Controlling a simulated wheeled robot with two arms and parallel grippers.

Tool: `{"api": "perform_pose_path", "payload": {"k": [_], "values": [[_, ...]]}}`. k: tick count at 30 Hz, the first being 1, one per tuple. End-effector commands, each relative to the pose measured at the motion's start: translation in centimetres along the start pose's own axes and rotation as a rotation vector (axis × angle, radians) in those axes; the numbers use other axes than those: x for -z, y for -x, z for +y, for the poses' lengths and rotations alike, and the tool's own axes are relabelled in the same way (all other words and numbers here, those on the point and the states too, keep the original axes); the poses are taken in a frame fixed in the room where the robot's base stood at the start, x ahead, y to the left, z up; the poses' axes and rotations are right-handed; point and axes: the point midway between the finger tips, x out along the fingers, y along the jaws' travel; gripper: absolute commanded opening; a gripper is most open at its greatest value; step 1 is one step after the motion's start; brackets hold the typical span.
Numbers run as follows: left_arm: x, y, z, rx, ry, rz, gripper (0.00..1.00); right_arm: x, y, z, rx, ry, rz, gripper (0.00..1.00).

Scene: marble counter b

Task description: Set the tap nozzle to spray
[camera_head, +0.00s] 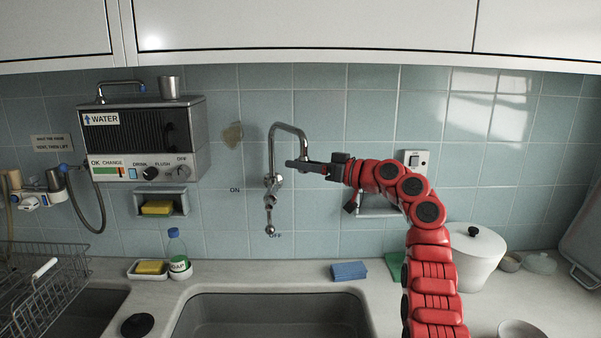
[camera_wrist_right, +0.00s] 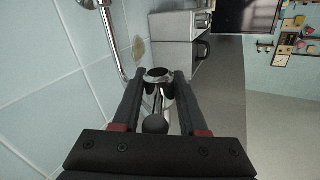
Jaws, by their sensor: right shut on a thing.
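The chrome tap (camera_head: 283,127) stands on the tiled wall above the sink, with a curved spout arching to the right. In the right wrist view the fingers (camera_wrist_right: 158,90) are shut on the chrome nozzle (camera_wrist_right: 158,75). A dark round knob (camera_wrist_right: 155,124) shows between the fingers, nearer the palm. The nozzle's setting cannot be read. My left gripper is not in view.
A water heater unit (camera_head: 145,125) hangs on the wall at left. The sink (camera_head: 270,318) lies below. A soap bottle (camera_head: 178,250), a blue sponge (camera_head: 348,271) and a white pot (camera_head: 474,258) stand on the counter. Cupboards overhang the top.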

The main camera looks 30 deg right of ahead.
Motion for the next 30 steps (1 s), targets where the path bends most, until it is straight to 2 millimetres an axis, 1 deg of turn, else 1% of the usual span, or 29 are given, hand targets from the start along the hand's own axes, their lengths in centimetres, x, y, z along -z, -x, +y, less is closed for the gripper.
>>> {"api": "perform_pose_path", "payload": {"k": [9,22,23,24,30], "values": [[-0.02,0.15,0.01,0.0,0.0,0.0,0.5,-0.15,-0.18,-0.22,0.067,-0.004,-0.016,0.0],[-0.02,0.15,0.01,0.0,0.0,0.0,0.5,-0.24,-0.19,-0.2,0.073,-0.004,-0.018,0.0],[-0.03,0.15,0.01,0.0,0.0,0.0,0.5,-0.23,-0.18,-0.2,0.073,-0.003,-0.018,0.44],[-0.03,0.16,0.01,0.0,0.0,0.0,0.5,-0.24,-0.18,-0.2,0.073,-0.004,-0.019,0.51],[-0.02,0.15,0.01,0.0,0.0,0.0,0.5,-0.15,-0.15,-0.19,0.072,-0.002,-0.017,0.51]]}}
